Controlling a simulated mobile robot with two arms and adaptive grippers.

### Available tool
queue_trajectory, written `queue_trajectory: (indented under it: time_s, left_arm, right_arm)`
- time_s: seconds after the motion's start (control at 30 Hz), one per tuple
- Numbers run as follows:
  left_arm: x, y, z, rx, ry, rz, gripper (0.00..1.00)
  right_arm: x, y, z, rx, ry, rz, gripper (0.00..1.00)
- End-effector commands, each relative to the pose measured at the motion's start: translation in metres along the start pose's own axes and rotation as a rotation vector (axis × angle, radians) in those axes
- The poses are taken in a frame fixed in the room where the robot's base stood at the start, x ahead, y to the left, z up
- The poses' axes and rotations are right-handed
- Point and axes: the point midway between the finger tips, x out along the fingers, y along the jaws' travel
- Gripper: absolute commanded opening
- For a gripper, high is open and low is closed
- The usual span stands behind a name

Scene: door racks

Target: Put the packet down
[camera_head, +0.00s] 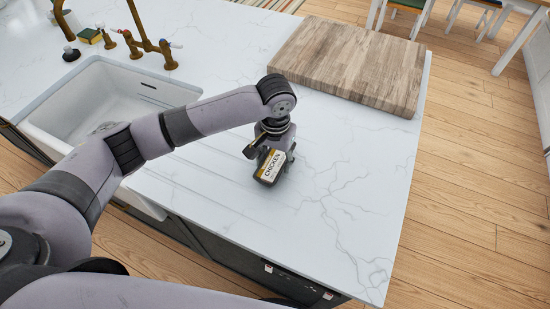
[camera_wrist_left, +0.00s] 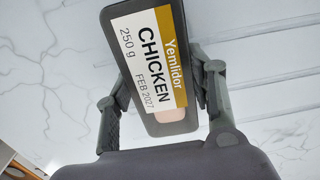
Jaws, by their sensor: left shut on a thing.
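The packet (camera_head: 271,167) is a dark tray with a white and ochre label reading "CHICKEN". In the head view it is at the end of my left arm, over the white marble counter (camera_head: 340,200); I cannot tell whether it touches the counter. My left gripper (camera_head: 267,153) is shut on it. In the left wrist view the packet (camera_wrist_left: 150,65) sits between the two fingers of the left gripper (camera_wrist_left: 160,85), its label facing the camera. My right gripper is not in view.
A wooden board (camera_head: 350,62) lies on the counter behind the packet. A white sink (camera_head: 100,100) with a brass tap (camera_head: 150,42) is at the left. The counter right of and in front of the packet is clear. Its right edge drops to a wooden floor (camera_head: 470,190).

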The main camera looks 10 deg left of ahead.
Motion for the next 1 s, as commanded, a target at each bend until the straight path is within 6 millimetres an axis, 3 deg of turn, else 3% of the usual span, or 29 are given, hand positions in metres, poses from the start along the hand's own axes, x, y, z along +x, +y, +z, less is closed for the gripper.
queue_trajectory:
  time_s: [0.1, 0.13, 0.4, 0.77, 1.0]
  left_arm:
    - [0.002, 0.0, 0.0, 0.0, 0.0, 0.001, 0.12]
    - [0.002, 0.0, 0.0, 0.0, -0.001, 0.001, 0.52]
    - [0.002, 0.0, 0.0, 0.0, 0.0, 0.0, 0.7]
    - [-0.001, 0.0, -0.001, 0.0, 0.002, 0.0, 0.7]
    - [-0.039, 0.001, -0.002, 0.0, 0.006, 0.002, 0.7]
  right_arm:
    - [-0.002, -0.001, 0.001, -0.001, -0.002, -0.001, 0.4]
    - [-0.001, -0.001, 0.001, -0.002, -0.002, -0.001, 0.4]
    - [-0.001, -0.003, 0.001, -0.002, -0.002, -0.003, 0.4]
    - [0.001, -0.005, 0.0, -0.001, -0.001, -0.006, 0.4]
    - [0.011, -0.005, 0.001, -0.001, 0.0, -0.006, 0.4]
